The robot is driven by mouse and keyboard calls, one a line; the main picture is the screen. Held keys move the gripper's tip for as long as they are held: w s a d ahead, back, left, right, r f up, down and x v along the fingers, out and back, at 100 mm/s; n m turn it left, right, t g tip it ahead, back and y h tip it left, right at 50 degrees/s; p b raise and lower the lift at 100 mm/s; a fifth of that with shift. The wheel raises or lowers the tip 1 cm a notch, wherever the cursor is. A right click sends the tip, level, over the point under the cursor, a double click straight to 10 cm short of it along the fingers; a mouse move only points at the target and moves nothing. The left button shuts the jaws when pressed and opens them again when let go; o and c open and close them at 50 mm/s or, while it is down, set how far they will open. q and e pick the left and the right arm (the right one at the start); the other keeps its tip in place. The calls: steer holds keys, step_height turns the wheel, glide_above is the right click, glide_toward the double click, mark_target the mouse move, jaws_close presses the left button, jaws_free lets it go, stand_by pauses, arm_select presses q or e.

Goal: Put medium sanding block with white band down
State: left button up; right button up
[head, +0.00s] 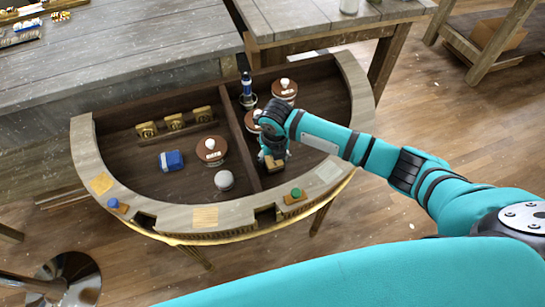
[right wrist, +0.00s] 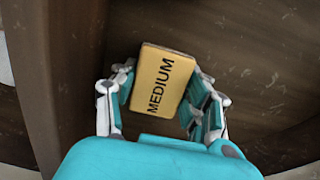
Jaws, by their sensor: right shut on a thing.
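My right gripper (head: 272,156) is over the right compartment of the half-round gilt console (head: 88,160). It is shut on the medium sanding block (right wrist: 162,82), a yellow-tan block with "MEDIUM" printed on its face. In the right wrist view the block sits between the two teal fingers, above the dark wooden floor (right wrist: 250,60). I cannot tell how far above the floor it is, and I cannot make out its white band. My left gripper is not in view.
A divider (head: 240,145) runs left of my gripper. Lidded brown pots (head: 285,90) and a blue-topped bottle (head: 247,88) stand behind it. The left compartment holds gold blocks (head: 175,122), a blue block (head: 171,160), a brown round pot (head: 211,151) and a pale ball (head: 224,180).

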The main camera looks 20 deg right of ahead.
steer(key=shift+s+f, duration=0.1)
steer(key=shift+f, duration=0.2)
steer(key=o, duration=1.2)
steer(key=shift+f, duration=0.2)
steer(key=shift+r, duration=0.1)
steer(key=shift+r, duration=0.2)
steer(key=r, duration=0.4)
steer(key=s+r, duration=0.1)
steer(key=r, duration=0.7)
steer(key=shift+s+r, duration=0.15)
steer(key=shift+r, duration=0.05)
